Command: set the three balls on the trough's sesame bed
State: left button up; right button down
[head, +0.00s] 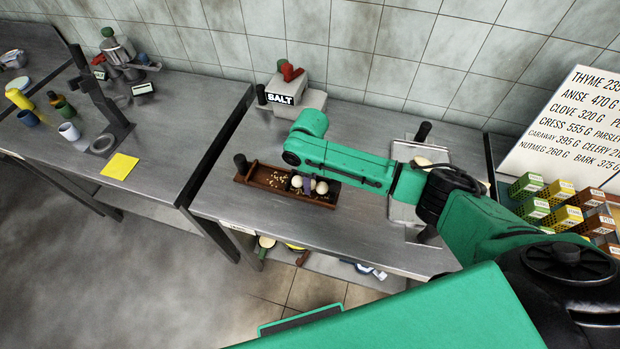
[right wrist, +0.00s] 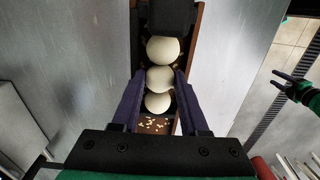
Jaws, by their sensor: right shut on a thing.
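The wooden trough (head: 262,184) lies on the middle steel table. My right gripper (head: 308,185) reaches down into the trough. In the right wrist view its purple fingers are shut on the middle ball (right wrist: 160,79). A second ball (right wrist: 163,50) is above it in that view and a third ball (right wrist: 157,103) below, all in a row over the trough. The sesame bed (right wrist: 155,124) shows near the lower ball. The fingers hide one ball in the head view.
A SALT block (head: 281,98) stands behind the trough. A metal tray (head: 402,212) with a pale round thing (head: 423,161) lies to the right, partly under my right arm. Small spice boxes (head: 550,205) stand farther right. The table in front of the trough is clear.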

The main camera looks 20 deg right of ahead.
dwell(0.4)
jog(key=shift+c, duration=1.7)
grip_release()
